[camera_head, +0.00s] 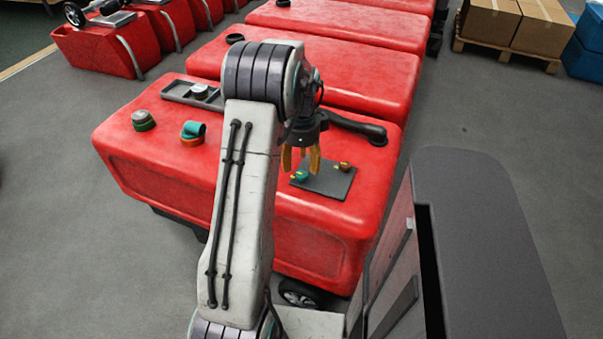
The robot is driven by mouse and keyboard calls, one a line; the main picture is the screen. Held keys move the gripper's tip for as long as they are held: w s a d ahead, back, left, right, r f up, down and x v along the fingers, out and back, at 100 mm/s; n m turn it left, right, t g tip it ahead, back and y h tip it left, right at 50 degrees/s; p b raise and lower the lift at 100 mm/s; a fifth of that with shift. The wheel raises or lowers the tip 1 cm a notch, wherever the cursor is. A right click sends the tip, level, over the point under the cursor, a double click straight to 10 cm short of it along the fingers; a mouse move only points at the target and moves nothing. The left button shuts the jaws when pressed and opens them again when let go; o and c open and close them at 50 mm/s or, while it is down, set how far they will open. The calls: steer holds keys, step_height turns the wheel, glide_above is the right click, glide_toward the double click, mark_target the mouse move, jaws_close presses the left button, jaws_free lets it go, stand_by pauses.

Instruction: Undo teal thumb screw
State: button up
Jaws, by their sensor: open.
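A small teal thumb screw (300,176) sits at the left end of a dark plate (326,183) on top of the nearest red tank (180,165). A second small screw, red-orange with a yellowish part (343,166), sits on the same plate at its right end. My gripper (301,167) hangs with its orange fingers pointing down, just above or behind the teal screw. The fingers are spread apart with nothing seen between them. Whether a finger touches the plate, I cannot tell.
A teal-and-orange fitting (193,132), a dark green cap (143,120) and a grey tray (192,94) are on the tank top at left. More red tanks (310,75) stand behind. Boxes on a pallet (515,25) stand far right.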

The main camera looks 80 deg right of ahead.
mark_target(301, 174)
steer(key=shift+f, duration=2.35)
jaws_close()
